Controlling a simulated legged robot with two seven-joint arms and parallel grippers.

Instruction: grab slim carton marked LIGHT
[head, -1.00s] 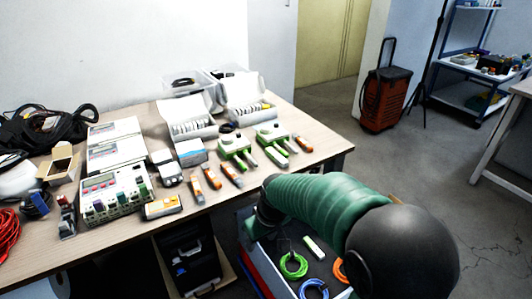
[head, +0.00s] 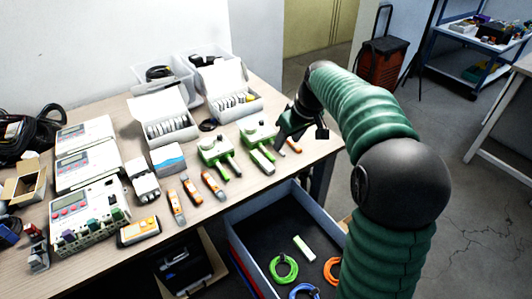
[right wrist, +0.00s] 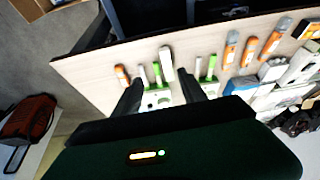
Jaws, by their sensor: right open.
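A slim pale carton (head: 262,162) lies on the table near its front right edge, beside the green-and-white devices (head: 259,133). It also shows in the right wrist view (right wrist: 166,63), beyond my fingertips. Another slim pale carton (head: 303,248) with a greenish side lies in the drawer-like tray (head: 247,268) below the table. I cannot read lettering on either. My right gripper (head: 302,137) is open and empty above the table's right end, close to the first carton and an orange-tipped tool (head: 294,146). Its fingers (right wrist: 161,80) show apart in the right wrist view. My left gripper is out of view.
Orange-and-grey tools (head: 212,184), a blue-topped white box (head: 167,160) and open white boxes (head: 165,120) crowd the table. The tray also holds green (head: 284,269), blue and orange rings. A red case (head: 383,62) stands on the floor behind.

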